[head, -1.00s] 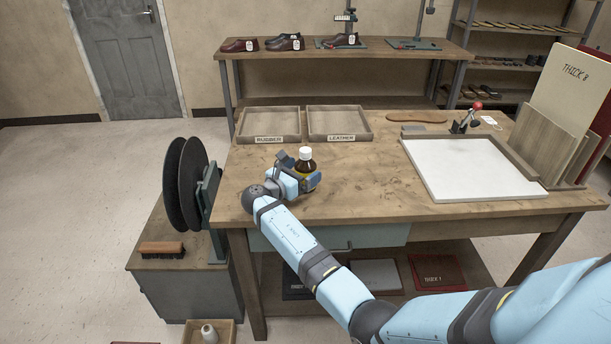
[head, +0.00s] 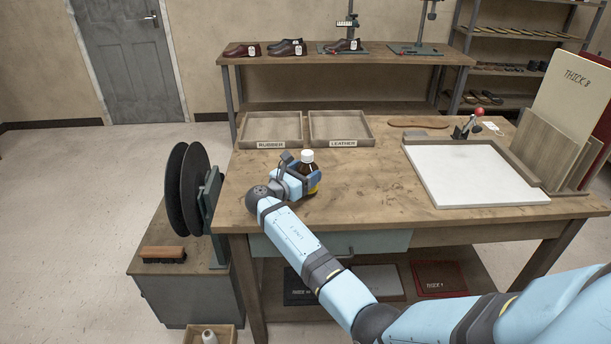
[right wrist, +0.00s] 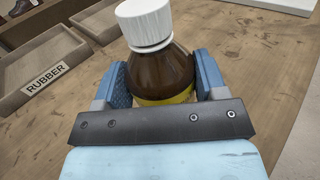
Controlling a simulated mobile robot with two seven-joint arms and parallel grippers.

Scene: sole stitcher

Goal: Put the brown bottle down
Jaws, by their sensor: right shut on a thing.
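The brown bottle (head: 309,172) has a white cap and a yellow label. It stands upright at the left part of the wooden workbench (head: 350,205), in front of the trays. My right gripper (head: 303,178) is shut on it, with one blue finger on each side. In the right wrist view the bottle (right wrist: 160,72) sits between the fingers of my right gripper (right wrist: 158,85). Its base is hidden, so I cannot tell whether it touches the bench top. My left gripper is not in view.
Behind the bottle are the rubber tray (head: 271,145) and the leather tray (head: 342,143). A white board (head: 468,172) with a red-knobbed clamp (head: 477,112) is to the right. Black discs (head: 190,190) stand left of the bench. The bench middle is clear.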

